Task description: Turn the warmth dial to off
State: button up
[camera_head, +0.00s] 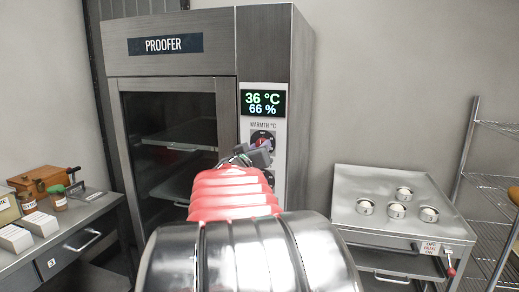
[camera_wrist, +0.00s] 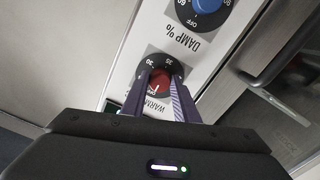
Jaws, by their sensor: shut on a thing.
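The warmth dial is a red knob on a black disc on the proofer's (camera_head: 170,66) light control strip; its upper part (camera_head: 262,135) shows in the head view under the WARMTH °C label. In the wrist view, the red knob (camera_wrist: 160,84) sits between the two fingers of my gripper (camera_wrist: 160,76), which are shut on it. The numbers 30 and 35 show on the disc around it. A small pale mark shows on the knob; its exact setting is unclear. In the head view my gripper (camera_head: 250,156) is at the dial, partly hidden by my arm.
The proofer display (camera_head: 263,103) reads 36 °C and 66 %. A blue damp dial (camera_wrist: 205,8) with an OFF mark is beside the warmth dial. A bench (camera_head: 75,222) stands left.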

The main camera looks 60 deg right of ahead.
jog(key=o, duration=1)
jog(key=shift+o, duration=0.2)
jog(key=shift+a, duration=0.1)
jog(key=s+a, duration=0.2)
jog(key=a, duration=1.1)
jog(key=shift+a, duration=0.25)
jog(key=shift+w, duration=0.1)
